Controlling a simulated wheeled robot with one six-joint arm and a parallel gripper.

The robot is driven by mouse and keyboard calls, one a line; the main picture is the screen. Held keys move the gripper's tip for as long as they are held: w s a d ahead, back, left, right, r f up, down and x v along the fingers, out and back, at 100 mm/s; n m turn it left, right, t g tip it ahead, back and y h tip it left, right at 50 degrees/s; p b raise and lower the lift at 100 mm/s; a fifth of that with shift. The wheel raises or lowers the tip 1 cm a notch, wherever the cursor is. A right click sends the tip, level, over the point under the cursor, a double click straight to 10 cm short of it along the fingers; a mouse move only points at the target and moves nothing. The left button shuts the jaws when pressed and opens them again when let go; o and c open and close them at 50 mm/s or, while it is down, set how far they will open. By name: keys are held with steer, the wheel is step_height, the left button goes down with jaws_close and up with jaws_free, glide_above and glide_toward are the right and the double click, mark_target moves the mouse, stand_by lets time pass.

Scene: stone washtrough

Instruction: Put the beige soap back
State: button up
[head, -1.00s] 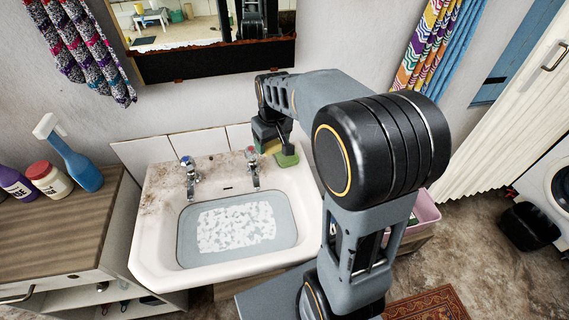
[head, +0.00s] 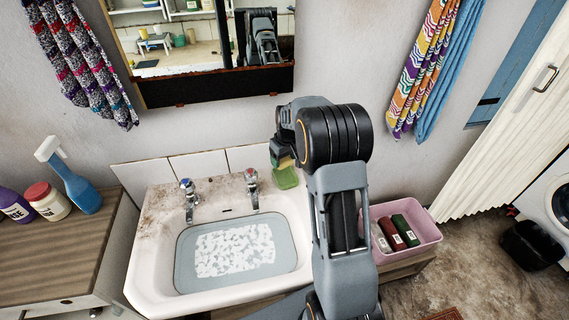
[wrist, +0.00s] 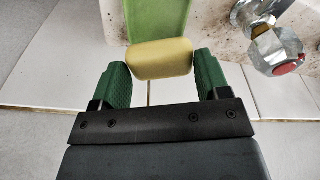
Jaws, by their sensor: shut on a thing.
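The beige soap (wrist: 160,60) is a rounded block between the green fingers of my gripper (wrist: 162,78) in the wrist view. My gripper is shut on it. A green soap dish (wrist: 158,18) lies just beyond the soap in that view. In the head view the dish (head: 286,179) is at the back right corner of the sink, and my gripper is over it. Only a sliver of the soap (head: 287,161) shows there. I cannot tell whether the soap touches the dish.
A white sink (head: 150,262) holds water with pale foam. A tap with a red mark (wrist: 283,50) stands beside the dish. A pink crate (head: 420,243) with several bottles is at right. A blue spray bottle (head: 82,192) stands on the left cabinet.

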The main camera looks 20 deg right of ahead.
mark_target(286, 160)
steer(key=shift+w+d+f, duration=0.25)
steer(key=shift+f, duration=1.8)
steer(key=shift+w+f, duration=0.1)
steer(key=shift+f, duration=0.25)
steer(key=o, duration=1)
